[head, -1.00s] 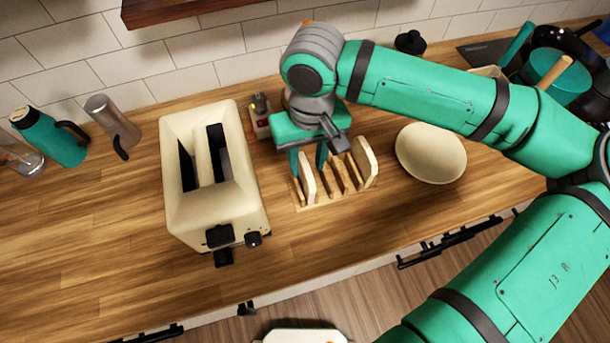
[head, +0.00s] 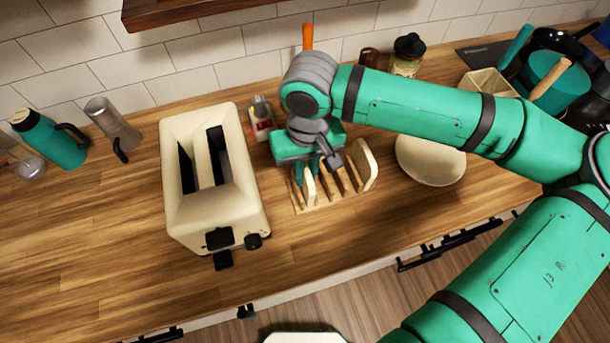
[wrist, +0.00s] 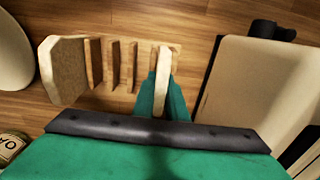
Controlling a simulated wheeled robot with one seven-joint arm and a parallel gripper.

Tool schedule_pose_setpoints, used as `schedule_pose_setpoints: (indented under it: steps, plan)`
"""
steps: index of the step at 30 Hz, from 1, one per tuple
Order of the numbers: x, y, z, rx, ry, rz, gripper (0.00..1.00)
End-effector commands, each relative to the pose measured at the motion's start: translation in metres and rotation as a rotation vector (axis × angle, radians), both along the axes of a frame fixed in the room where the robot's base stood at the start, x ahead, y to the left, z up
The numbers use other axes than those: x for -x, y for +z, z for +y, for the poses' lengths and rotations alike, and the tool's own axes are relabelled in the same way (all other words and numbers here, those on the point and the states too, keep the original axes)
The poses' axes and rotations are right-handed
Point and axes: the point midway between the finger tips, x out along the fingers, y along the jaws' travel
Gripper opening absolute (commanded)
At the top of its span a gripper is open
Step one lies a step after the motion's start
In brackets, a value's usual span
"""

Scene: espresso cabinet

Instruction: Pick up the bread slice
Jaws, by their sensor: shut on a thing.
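A wooden rack (head: 330,197) stands on the counter and holds two bread slices. My gripper (head: 304,178) is at the rack's left end, shut on the left bread slice (head: 310,188). In the wrist view this slice (wrist: 162,70) stands upright between my green fingers (wrist: 160,98), still at the rack. The other bread slice (head: 364,165) stands upright at the rack's right end, and it also shows at the left in the wrist view (wrist: 62,70). The fingertips are partly hidden in the head view.
A cream toaster (head: 215,185) with two empty-looking slots stands just left of the rack. A cream bowl (head: 430,160) is to the right. A small red-labelled container (head: 262,118) stands behind. The counter front of the rack is clear.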

Motion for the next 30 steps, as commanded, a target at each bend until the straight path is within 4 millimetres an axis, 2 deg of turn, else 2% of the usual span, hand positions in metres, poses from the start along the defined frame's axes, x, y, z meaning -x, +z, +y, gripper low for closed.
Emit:
schedule_pose_setpoints:
  steps: [5, 15, 18, 23, 30]
  plan:
    - [-0.001, 0.014, 0.000, 0.000, -0.001, -0.002, 0.00]
    - [-0.001, 0.075, 0.000, 0.000, 0.000, -0.002, 0.00]
    - [-0.001, 0.088, 0.000, 0.001, 0.000, -0.001, 0.00]
    - [0.000, 0.099, 0.000, 0.000, 0.000, -0.001, 0.00]
    - [0.000, 0.100, 0.000, 0.000, 0.000, 0.000, 0.00]
